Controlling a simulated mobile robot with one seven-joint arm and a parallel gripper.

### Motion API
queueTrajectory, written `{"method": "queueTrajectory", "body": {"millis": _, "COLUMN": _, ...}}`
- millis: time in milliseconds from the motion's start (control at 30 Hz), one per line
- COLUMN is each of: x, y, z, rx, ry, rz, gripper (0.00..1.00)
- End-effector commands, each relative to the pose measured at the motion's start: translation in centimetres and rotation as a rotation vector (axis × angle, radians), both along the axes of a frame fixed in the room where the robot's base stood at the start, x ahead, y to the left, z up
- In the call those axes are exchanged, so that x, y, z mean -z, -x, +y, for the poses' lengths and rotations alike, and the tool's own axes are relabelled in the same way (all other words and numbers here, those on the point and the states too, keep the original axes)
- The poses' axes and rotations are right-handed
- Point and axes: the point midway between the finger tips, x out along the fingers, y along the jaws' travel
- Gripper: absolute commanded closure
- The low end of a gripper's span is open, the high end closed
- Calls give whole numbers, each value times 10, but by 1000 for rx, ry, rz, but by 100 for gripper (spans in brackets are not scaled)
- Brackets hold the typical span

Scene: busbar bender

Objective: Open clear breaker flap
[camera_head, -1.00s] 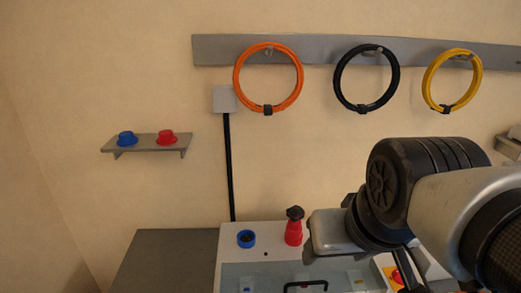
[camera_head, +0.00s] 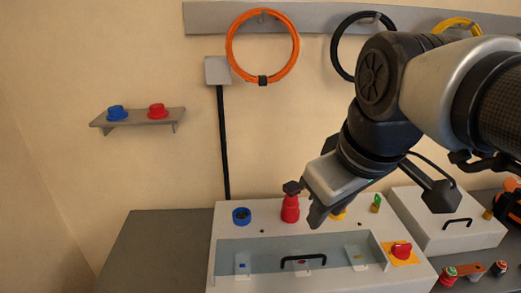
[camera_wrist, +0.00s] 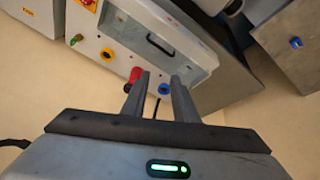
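The clear breaker flap (camera_head: 275,250) is a see-through panel with a black bar handle (camera_head: 303,260) on the front of the white machine. It looks shut, and small coloured breaker parts show through it. In the wrist view the flap (camera_wrist: 185,40) and its handle (camera_wrist: 160,45) are at the top, beyond my fingers. My gripper (camera_head: 316,216) is above the machine's back part, near the red knob post and behind the flap, not touching the handle. In the wrist view my gripper (camera_wrist: 158,90) has its two fingers apart with nothing between them.
The red post with black knob (camera_head: 290,208) stands close beside my gripper. A second white box (camera_head: 450,225) stands at right. The grey bench (camera_head: 155,250) at left is clear.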

Motion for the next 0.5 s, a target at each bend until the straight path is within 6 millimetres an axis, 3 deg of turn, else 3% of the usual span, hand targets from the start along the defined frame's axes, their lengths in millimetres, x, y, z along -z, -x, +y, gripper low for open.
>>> {"method": "queueTrajectory", "body": {"millis": 33, "x": 22, "y": -9, "z": 3, "rx": -133, "ry": 47, "rz": 21, "gripper": 74}}
{"method": "queueTrajectory", "body": {"millis": 300, "x": 30, "y": -34, "z": 10, "rx": -788, "ry": 278, "rz": 127, "gripper": 74}}
{"method": "queueTrajectory", "body": {"millis": 500, "x": 27, "y": -41, "z": 12, "rx": -1023, "ry": 351, "rz": 165, "gripper": 74}}
